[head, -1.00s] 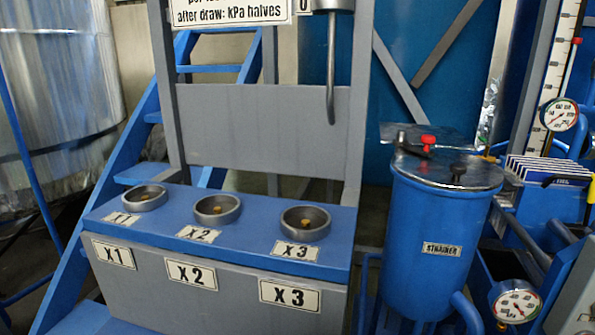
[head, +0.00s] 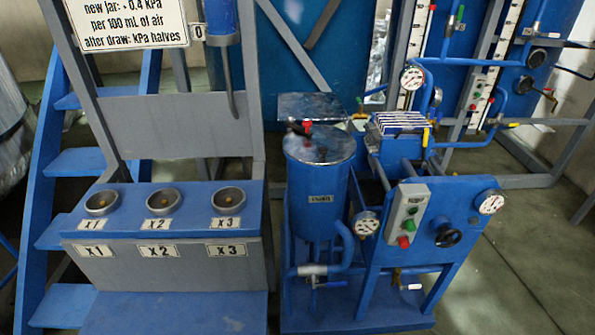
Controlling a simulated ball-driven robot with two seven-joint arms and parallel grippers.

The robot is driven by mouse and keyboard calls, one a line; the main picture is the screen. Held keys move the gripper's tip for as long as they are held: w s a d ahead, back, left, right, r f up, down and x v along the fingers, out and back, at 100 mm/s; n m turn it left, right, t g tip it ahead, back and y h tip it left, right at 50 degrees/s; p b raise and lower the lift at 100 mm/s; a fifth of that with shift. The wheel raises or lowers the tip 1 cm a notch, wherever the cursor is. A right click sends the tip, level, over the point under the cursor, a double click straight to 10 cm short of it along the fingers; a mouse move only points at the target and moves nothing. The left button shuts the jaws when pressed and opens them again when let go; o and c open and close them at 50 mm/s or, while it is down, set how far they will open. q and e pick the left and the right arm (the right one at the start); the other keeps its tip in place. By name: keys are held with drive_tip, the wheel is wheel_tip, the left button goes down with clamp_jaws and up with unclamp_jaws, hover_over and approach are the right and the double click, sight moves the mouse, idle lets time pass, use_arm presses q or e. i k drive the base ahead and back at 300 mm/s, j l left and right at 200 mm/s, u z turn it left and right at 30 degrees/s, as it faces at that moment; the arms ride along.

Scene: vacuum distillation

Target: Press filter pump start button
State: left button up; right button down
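A grey control box (head: 405,217) with a small label at its top and green and red buttons stands on the blue filter skid (head: 375,290), right of the blue strainer vessel (head: 318,205). The label is too small to read, so I cannot tell for certain that it is the filter pump's box. A second grey button box (head: 482,98) with small buttons is on the blue frame at the back right. Neither of my grippers shows in the head view.
Pressure gauges (head: 366,223) and (head: 488,202) and a black handwheel (head: 448,236) flank the control box. At left is a blue bench (head: 190,190) with cups marked X1, X2, X3, beside blue stairs (head: 75,162). Open floor (head: 510,270) lies at the right.

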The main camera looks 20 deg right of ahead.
sight(410, 226)
drive_tip(key=z, duration=0.85)
